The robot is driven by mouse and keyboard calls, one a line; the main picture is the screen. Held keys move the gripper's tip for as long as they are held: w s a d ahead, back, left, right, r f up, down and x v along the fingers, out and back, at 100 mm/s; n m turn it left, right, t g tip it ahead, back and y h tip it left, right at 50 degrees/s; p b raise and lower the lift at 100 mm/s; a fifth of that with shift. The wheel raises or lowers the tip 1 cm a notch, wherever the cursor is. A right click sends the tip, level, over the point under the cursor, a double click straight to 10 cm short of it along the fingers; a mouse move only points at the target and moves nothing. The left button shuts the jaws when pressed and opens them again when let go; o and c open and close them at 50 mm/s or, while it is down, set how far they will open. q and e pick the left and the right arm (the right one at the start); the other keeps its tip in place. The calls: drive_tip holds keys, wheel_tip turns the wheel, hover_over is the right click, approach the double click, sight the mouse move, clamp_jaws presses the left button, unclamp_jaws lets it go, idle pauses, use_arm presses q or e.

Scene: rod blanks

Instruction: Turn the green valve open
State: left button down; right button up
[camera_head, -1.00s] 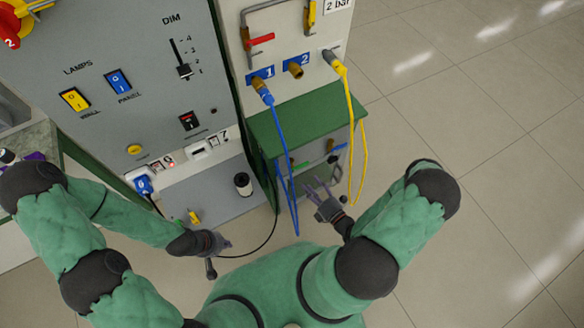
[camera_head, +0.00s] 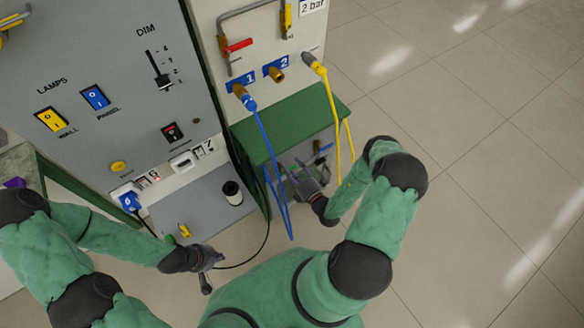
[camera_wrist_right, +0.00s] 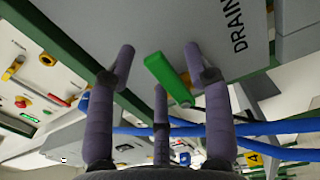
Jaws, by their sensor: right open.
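The green valve lever (camera_wrist_right: 166,80) shows in the right wrist view, on a grey panel beside the letters "DRAIN". My right gripper (camera_wrist_right: 159,68) is open, with fingers spread on both sides of the lever as seen from the wrist; I see no clear contact. In the head view my right gripper (camera_head: 299,172) is at the front of the low green-topped cabinet and hides the lever there. My left gripper (camera_head: 204,268) is low in front of the grey panel, away from the valve; its jaw state is unclear.
A blue hose (camera_head: 266,140) and a yellow hose (camera_head: 332,105) hang in front of the green-topped cabinet (camera_head: 285,125). The blue hose passes close to my right gripper. A blue handle (camera_head: 323,147) sits right of it. Open floor (camera_head: 470,180) lies to the right.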

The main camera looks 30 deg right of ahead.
drive_tip(key=shift+w, duration=0.4)
clamp_jaws()
